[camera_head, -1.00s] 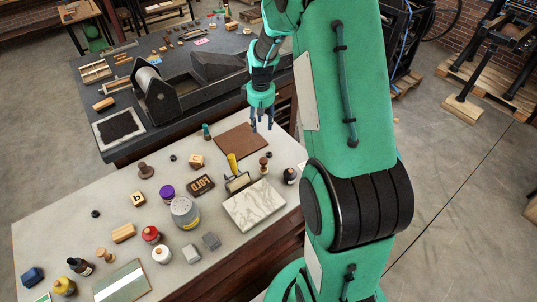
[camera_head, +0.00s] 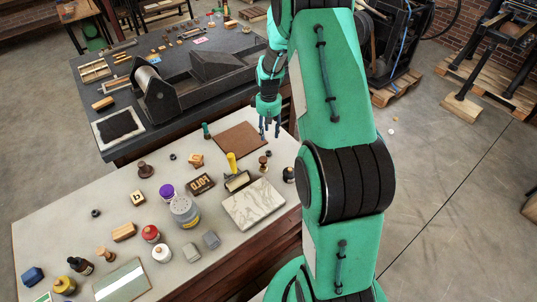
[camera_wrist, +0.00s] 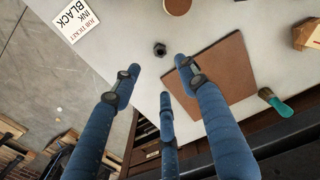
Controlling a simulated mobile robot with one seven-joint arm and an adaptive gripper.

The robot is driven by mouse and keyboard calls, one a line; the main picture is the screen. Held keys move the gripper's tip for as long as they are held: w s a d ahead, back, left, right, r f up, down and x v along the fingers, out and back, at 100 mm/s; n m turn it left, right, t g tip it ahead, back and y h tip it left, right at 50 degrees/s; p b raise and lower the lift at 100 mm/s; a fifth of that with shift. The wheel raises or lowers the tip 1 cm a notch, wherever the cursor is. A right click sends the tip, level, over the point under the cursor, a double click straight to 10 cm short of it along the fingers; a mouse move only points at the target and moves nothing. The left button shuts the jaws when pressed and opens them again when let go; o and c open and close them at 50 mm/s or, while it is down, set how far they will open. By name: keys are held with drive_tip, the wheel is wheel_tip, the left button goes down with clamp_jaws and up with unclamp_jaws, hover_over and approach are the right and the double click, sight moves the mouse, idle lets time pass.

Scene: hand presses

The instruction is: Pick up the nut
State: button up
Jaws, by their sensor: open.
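The nut (camera_wrist: 160,48) is a small dark hexagonal piece lying on the pale table top, just beside the brown square mat (camera_wrist: 212,72) in the wrist view. In the head view the nut (camera_head: 269,153) is a dark spot near the mat's right corner. My gripper (camera_wrist: 158,76) has three blue fingers spread apart with nothing between them. In the wrist view the nut lies just beyond the fingertips, between the two front ones. In the head view my gripper (camera_head: 270,130) hangs above the table's far edge, near the mat.
A round-topped wooden stamp (camera_head: 263,164), a dark bottle (camera_head: 289,174), a roller with yellow handle (camera_head: 236,176) and a marble slab (camera_head: 254,204) stand near the nut. A green-handled brush (camera_wrist: 276,103) lies by the mat. A job ticket card (camera_wrist: 77,19) lies at the table edge.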

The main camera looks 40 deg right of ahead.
hover_over(268, 152)
drive_tip(key=shift+s+f+b, duration=0.15)
drive_tip(key=shift+f+b, duration=0.2)
drive_tip(key=shift+f, duration=3.6)
drive_tip(key=shift+f, duration=0.15)
drive_tip(key=shift+f+b, duration=0.4)
drive_tip(key=shift+f, duration=2.05)
clamp_jaws()
